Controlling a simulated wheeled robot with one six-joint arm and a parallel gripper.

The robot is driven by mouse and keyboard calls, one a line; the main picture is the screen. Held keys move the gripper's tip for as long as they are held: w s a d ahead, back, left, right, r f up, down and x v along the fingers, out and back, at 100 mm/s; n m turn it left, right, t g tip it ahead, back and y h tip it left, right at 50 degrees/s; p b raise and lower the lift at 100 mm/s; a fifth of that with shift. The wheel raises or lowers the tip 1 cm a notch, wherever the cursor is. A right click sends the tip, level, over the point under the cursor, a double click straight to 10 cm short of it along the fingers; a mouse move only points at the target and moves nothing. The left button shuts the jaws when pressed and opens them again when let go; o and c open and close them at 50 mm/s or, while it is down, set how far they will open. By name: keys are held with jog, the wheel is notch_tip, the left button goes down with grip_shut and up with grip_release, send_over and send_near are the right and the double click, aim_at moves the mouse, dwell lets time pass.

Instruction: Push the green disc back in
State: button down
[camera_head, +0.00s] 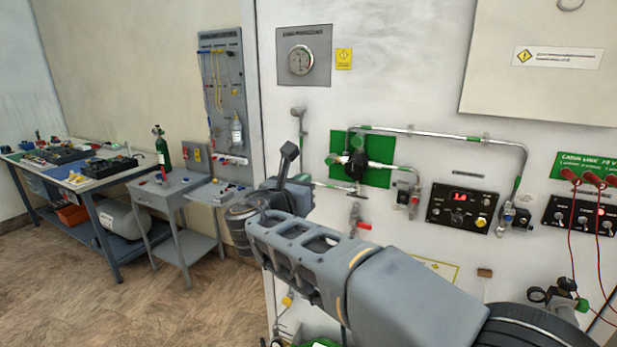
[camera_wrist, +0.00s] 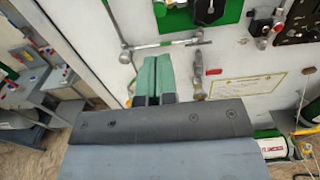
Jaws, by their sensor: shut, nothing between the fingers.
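I cannot make out a green disc in either view; it may be hidden or too small to tell. My gripper shows in the wrist view (camera_wrist: 156,58) as two teal-green fingers pressed together with nothing between them. They point toward the white wall panel, just below a horizontal pipe (camera_wrist: 165,44) with a metal elbow at its left. I cannot tell whether the fingertips touch the panel.
A green plate (camera_head: 376,174) with valve and piping is on the wall. A red-handled valve (camera_head: 357,222) is below it; a round gauge (camera_head: 300,60) is above left. A display box (camera_head: 461,208) is right. A grey cart (camera_head: 172,190) and workbench (camera_head: 85,180) stand left.

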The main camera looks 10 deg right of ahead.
aim_at(328, 162)
jog(key=p+x, duration=0.3)
jog(key=x, duration=0.9)
jog(key=shift+w+d, duration=0.15)
jog(key=shift+w, duration=0.05)
jog(key=shift+w, duration=0.1)
